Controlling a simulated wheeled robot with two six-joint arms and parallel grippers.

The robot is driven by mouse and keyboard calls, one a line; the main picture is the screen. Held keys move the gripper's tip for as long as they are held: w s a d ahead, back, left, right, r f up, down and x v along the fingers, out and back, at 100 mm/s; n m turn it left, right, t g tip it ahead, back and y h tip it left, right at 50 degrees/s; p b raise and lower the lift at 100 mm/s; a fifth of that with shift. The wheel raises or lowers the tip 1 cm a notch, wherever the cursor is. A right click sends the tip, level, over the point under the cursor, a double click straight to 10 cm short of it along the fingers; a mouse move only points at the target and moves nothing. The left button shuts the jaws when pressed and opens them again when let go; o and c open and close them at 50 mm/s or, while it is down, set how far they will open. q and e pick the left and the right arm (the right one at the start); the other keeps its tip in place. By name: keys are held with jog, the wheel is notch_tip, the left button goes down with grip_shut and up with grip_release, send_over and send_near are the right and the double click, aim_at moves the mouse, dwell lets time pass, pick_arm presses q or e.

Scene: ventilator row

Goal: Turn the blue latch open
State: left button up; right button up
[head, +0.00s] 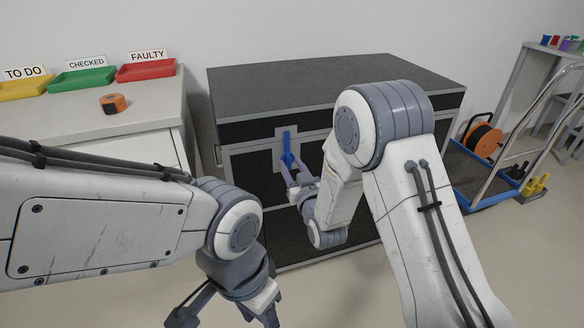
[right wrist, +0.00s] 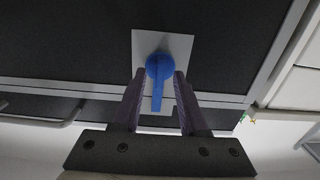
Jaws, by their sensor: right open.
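The blue latch (head: 287,150) sits on a light metal plate (head: 278,154) on the front of a large black case (head: 340,86). Its handle points up in the head view. In the right wrist view the latch (right wrist: 159,68) shows a round hub, with the handle running down the picture. My right gripper (head: 292,172) is open, with one finger on each side of the latch; it also shows in the right wrist view (right wrist: 159,76). I cannot tell whether the fingers touch it. My left gripper (head: 230,314) is low in front, partly cut off by the picture's edge.
A pale cabinet (head: 150,112) at left holds yellow (head: 22,88), green (head: 82,79) and red (head: 146,70) trays and an orange tape measure (head: 113,103). A trolley (head: 480,180) with an orange cable reel (head: 484,140) stands right of the case.

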grip_shut()
dwell(1.4)
